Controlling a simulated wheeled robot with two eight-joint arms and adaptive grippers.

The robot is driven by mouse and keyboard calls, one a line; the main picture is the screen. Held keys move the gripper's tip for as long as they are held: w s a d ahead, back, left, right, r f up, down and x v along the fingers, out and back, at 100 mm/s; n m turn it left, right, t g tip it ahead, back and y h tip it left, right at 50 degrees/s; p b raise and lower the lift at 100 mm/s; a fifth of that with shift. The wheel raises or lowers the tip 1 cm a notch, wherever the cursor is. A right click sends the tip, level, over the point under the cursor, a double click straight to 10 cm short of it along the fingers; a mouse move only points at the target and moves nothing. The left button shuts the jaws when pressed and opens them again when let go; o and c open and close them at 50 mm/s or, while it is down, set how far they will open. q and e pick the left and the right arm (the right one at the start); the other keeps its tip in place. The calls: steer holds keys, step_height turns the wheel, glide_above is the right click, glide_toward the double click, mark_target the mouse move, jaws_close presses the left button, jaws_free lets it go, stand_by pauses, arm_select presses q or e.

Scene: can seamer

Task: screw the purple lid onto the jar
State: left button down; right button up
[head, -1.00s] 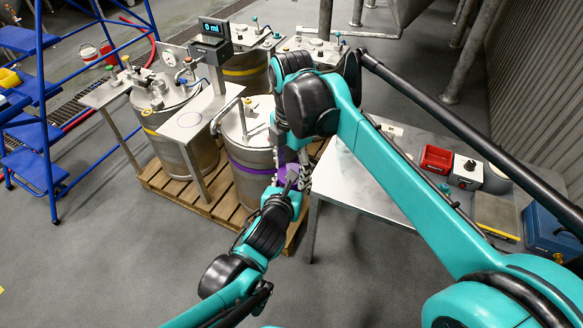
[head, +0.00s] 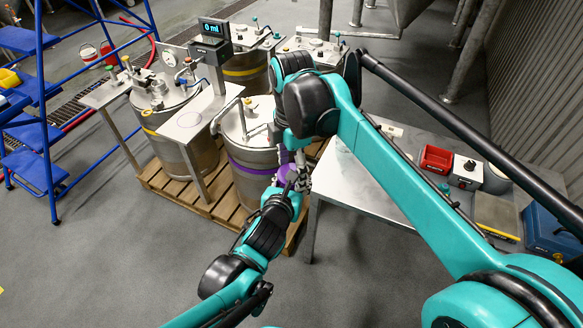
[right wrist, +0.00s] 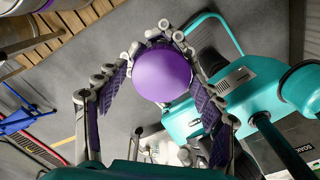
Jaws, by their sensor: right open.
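The purple lid (right wrist: 162,75) faces my right wrist camera as a smooth round disc. The jar under it is hidden, so I cannot tell how the lid sits on it. My right gripper (right wrist: 158,46) is open, with its purple-padded fingers on either side of the lid. In the head view the lid (head: 284,174) shows as a small purple patch between my two grippers. My left gripper (head: 286,187) is right at the lid from below; its fingers are mostly hidden, so its grip is unclear.
A steel drum with a purple band (head: 250,166) stands on a wooden pallet (head: 217,200) close behind the grippers. A metal table (head: 372,186) on the right carries a red bin (head: 436,159) and a blue box (head: 551,232). The floor in front is clear.

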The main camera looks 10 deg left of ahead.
steer(key=shift+s+r, duration=0.15)
steer(key=shift+r, duration=2.2)
steer(key=shift+o, duration=1.3)
step_height(320, 180, up, 12)
steer(key=shift+w, duration=0.2)
